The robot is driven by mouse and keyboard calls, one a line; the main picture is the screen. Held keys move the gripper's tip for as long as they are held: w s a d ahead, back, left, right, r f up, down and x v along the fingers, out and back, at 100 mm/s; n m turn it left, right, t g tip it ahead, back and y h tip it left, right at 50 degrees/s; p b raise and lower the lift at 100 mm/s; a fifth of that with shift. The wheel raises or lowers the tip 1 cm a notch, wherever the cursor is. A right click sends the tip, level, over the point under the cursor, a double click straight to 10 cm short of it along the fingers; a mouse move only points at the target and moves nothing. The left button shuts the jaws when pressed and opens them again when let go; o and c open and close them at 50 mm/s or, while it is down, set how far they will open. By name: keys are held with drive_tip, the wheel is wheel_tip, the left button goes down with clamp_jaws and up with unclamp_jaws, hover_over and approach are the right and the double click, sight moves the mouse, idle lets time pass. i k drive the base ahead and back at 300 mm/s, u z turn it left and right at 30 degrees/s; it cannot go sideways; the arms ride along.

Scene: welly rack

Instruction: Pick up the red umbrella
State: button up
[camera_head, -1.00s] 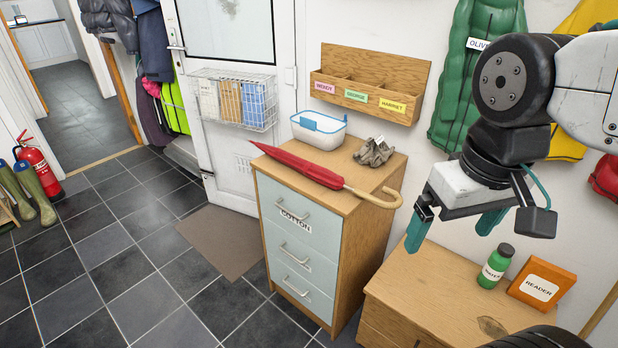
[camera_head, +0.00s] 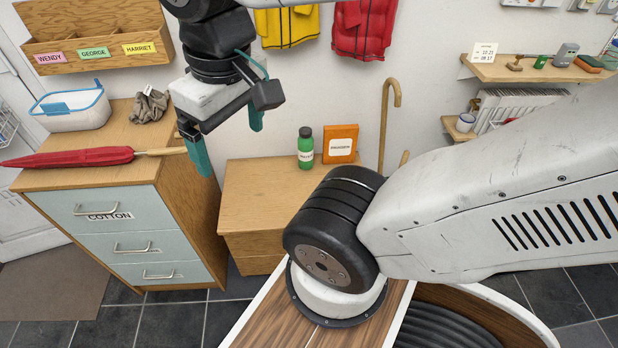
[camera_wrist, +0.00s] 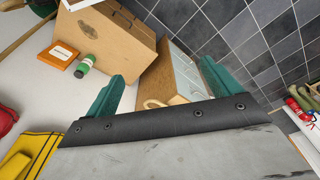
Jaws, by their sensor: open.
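The red umbrella (camera_head: 80,157) lies closed on top of the drawer cabinet (camera_head: 120,205), along its front edge. Its tip juts out past the left side, and its pale wooden handle points right. My gripper (camera_head: 230,140) is open and empty, to the right of the handle, apart from it. It partly hides the handle's hooked end in the head view. In the wrist view a tan hook that looks like the umbrella handle (camera_wrist: 153,102) shows between the two teal fingers, near the palm edge. The umbrella's red part is not visible there.
A white tub (camera_head: 72,112) and grey gloves (camera_head: 150,106) sit behind the umbrella. A wooden letter rack (camera_head: 95,50) hangs above.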

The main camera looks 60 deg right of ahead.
sight(109, 156)
drive_tip(key=z, duration=1.55)
drive_tip(key=k, duration=0.15)
drive_tip(key=u, duration=1.45)
drive_tip(key=k, duration=0.65)
drive_tip(key=u, duration=0.4)
drive_tip(key=i, duration=1.15)
drive_tip(key=u, duration=0.2)
